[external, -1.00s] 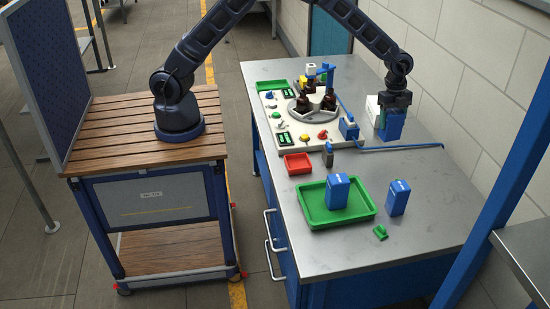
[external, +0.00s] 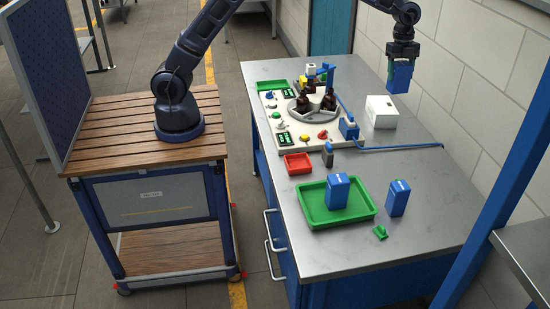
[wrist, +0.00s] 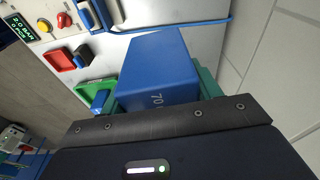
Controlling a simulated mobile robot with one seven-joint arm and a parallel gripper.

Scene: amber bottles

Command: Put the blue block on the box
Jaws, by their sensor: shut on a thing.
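My gripper (external: 401,66) is shut on a blue block (external: 399,80) and holds it in the air, above and a little right of the white box (external: 381,111). The box stands on the grey table near its far right edge, and nothing is on it. In the wrist view the held blue block (wrist: 158,68) fills the middle, with white marks on its face. The box does not show in the wrist view. A second blue block (external: 338,191) stands in the green tray (external: 314,215). A third blue block (external: 398,198) stands right of that tray.
A white station (external: 286,131) with amber bottles (external: 329,100) stands left of the box. A blue bar (external: 405,147) lies in front of the box. A red tray (external: 297,163) sits nearer the left edge. Bare table (external: 440,190) lies to the right.

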